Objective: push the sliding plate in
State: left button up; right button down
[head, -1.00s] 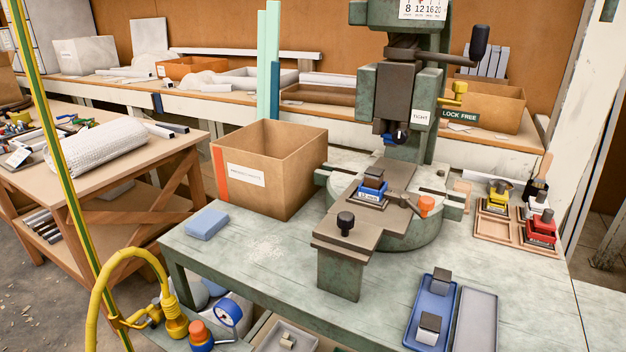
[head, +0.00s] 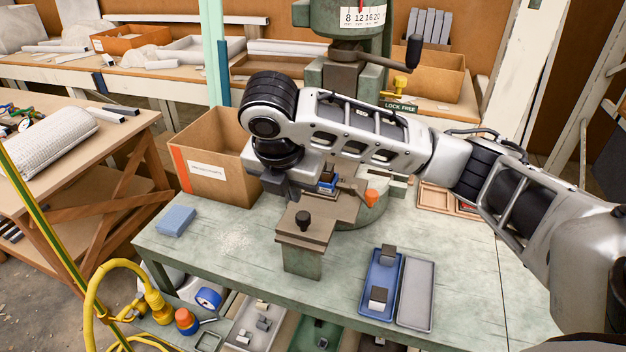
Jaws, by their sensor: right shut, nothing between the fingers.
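The sliding plate (head: 308,236) is a dark brown slab that sticks out from the front of the green fly press (head: 360,216), over a green support block. A black knob (head: 303,219) stands on its near end. A blue block (head: 327,184) sits farther back on the plate, partly hidden by my right arm. My right gripper (head: 292,198) points down, shut and empty, just behind and above the knob in the picture. I cannot tell whether it touches the plate. My left gripper is not in view.
An open cardboard box (head: 205,178) stands left of the press, close to my right gripper. A blue tray (head: 366,296) and a grey tray (head: 415,296) lie front right. An orange knob (head: 371,197) sits right of the plate. The green bench top (head: 235,240) is clear front left.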

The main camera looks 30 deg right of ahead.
aim_at(316, 201)
jog(key=shift+d+r+h, duration=0.3)
jog(key=shift+d+r, duration=0.25)
jog(key=shift+r, duration=0.1)
jog(key=shift+d+f, duration=0.15)
jog(key=shift+f, duration=0.05)
jog(key=x, duration=0.9)
jog(key=shift+f, duration=0.3)
jog(key=shift+w+d+r, duration=0.15)
jog(key=shift+w+d, duration=0.75)
jog(key=shift+d, duration=0.1)
jog(key=shift+w+d+p, duration=0.3)
jog(key=shift+w+d, duration=0.15)
jog(key=shift+d, duration=0.1)
jog(key=shift+w, duration=0.1)
